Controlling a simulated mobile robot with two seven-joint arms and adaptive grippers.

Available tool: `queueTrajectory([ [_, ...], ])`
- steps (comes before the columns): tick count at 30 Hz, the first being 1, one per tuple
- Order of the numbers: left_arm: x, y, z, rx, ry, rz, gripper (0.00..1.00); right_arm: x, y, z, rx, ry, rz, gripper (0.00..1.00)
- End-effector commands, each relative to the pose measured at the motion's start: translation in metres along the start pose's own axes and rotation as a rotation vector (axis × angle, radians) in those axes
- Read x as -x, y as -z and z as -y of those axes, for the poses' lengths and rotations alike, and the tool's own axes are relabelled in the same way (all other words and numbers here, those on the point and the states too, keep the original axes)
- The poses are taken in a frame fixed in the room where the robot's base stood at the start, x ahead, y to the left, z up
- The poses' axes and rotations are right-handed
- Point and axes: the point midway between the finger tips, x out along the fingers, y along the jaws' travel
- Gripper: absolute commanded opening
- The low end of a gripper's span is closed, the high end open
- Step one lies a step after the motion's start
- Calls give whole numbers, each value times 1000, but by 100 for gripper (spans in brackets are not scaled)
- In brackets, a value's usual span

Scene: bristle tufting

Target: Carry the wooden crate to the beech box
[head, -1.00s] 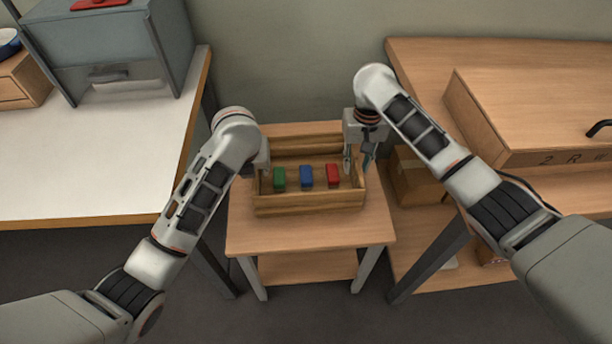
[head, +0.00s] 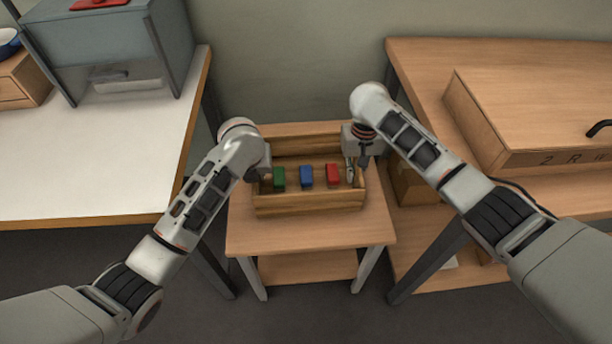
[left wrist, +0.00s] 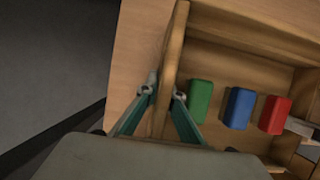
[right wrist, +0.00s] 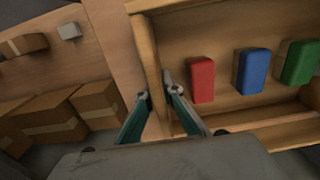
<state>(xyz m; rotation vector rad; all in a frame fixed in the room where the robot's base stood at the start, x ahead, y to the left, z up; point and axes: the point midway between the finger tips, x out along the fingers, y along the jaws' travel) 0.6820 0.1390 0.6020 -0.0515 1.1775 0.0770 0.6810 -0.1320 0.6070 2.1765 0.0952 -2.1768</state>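The wooden crate (head: 310,201) sits level on a small wooden stand, with a green block (head: 279,177), a blue block (head: 306,176) and a red block (head: 332,175) in a row inside. My left gripper (left wrist: 165,93) has its fingers close against both faces of the crate's left end wall (left wrist: 174,45). My right gripper (right wrist: 158,94) grips the right end wall (right wrist: 146,50) the same way, one finger inside and one outside. A large light-wood box (head: 540,110) with dark lettering and a black handle, seemingly the beech box, sits on the right bench.
The small stand (head: 310,238) is between a white-topped table (head: 100,170) at left and a wooden bench (head: 425,60) at right. A grey cabinet (head: 105,45) stands on the table. Cardboard boxes (right wrist: 50,116) are on a shelf under the bench.

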Motion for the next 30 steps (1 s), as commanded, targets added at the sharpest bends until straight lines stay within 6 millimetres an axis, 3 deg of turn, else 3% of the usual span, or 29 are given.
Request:
queueTrajectory([
  [11, 9, -8, 0, 1, 1, 12, 0, 11, 4, 0, 0, -1, -13, 0],
  [17, 36, -29, 1, 2, 4, 48, 0, 45, 13, -1, 0, -4, -48, 0],
  [24, 83, -62, 2, 4, 8, 102, 0, 100, 26, -2, 0, -9, -103, 0],
  [30, 108, -79, 3, 4, 10, 130, 0, 131, 32, -3, -1, -11, -130, 0],
])
